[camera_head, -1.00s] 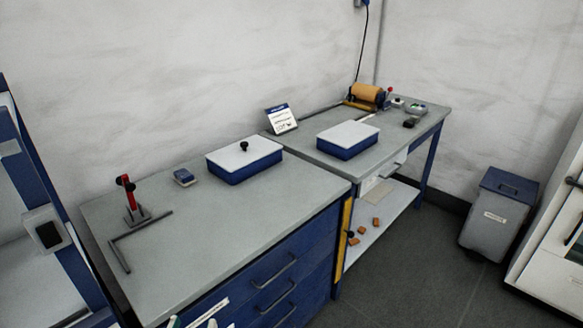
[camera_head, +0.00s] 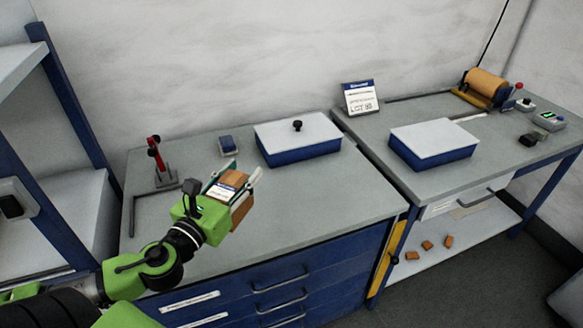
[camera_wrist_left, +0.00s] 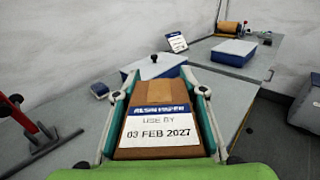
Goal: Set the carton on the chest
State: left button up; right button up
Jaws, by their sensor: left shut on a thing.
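My left gripper (camera_head: 240,171) is shut on the carton (camera_head: 238,212), a brown box. In the left wrist view the carton (camera_wrist_left: 158,152) sits between the two fingers, and its white and blue label reads "USE BY 03 FEB 2027". The chest is a blue drawer unit with a grey top (camera_head: 310,205). The gripper and carton are over the left part of that top; I cannot tell how high above it. My right gripper is not in view.
On the chest top stand a red-handled tool (camera_head: 158,165), a small blue block (camera_head: 228,145) and a blue box with white lid (camera_head: 300,150). The front right of the top is clear. A workbench (camera_head: 440,185) with another lidded box (camera_head: 430,155) adjoins on the right.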

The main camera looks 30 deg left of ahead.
pick_arm(q)
jog(key=w+f, duration=0.4)
jog(key=w+f+b, duration=0.1)
jog(key=w+f, duration=0.3)
jog(key=w, duration=0.1)
jog(key=w+f, duration=0.4)
jog(key=w, duration=0.1)
jog(key=shift+w+f+b, duration=0.1)
jog(key=shift+w+b, duration=0.1)
jog(key=shift+b, duration=0.15)
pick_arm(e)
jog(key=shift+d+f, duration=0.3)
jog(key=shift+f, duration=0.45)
pick_arm(q)
jog(key=o, duration=1.3)
jog(key=shift+s, duration=0.1)
jog(key=shift+o, duration=0.2)
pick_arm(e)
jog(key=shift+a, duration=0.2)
